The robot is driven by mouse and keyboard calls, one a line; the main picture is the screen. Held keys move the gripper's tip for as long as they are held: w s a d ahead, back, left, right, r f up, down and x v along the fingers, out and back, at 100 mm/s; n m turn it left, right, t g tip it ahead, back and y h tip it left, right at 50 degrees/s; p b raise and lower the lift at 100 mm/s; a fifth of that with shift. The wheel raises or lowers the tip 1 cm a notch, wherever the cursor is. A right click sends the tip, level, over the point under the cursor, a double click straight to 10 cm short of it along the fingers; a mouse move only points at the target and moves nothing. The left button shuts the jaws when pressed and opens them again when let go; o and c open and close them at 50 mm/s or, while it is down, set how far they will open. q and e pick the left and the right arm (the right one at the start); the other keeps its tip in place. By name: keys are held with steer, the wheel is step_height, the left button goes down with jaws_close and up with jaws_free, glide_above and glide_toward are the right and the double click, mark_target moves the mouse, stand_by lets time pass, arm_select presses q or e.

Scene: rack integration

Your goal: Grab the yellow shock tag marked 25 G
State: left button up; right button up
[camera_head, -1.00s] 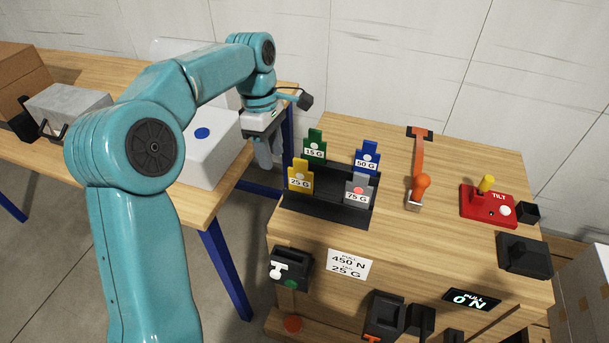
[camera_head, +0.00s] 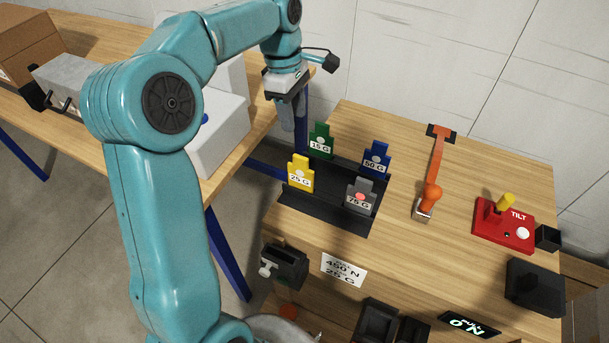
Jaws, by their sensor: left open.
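The yellow shock tag marked 25 G (camera_head: 300,174) stands upright at the front left of a black rack (camera_head: 325,211) on the wooden bench. A green 15 G tag (camera_head: 320,141) stands behind it. A blue 50 G tag (camera_head: 376,158) is at the back right and a grey 75 G tag (camera_head: 361,196) at the front right. My left gripper (camera_head: 294,125) points down, open, above and behind the yellow tag, close to the green tag's left side. It appears apart from the tags and empty. My right gripper is not in view.
An orange-handled lever (camera_head: 431,195) and a red TILT box (camera_head: 503,226) stand to the right. A sign reading 450 N, 25 G (camera_head: 344,270) is on the bench front, near a black holder (camera_head: 284,265). A white box (camera_head: 221,135) sits on the left table.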

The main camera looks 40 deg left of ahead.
arm_select(q)
glide_above(300, 157)
steer(key=f, duration=0.8)
steer(key=shift+a, duration=0.35)
steer(key=f, duration=0.5)
steer(key=shift+w+d+f+p, duration=0.15)
steer(key=shift+d+f+p, duration=0.1)
steer(key=shift+f+p, duration=0.1)
steer(key=shift+f, duration=0.1)
steer(key=shift+d, duration=0.15)
steer(key=shift+f, duration=0.1)
jaws_close()
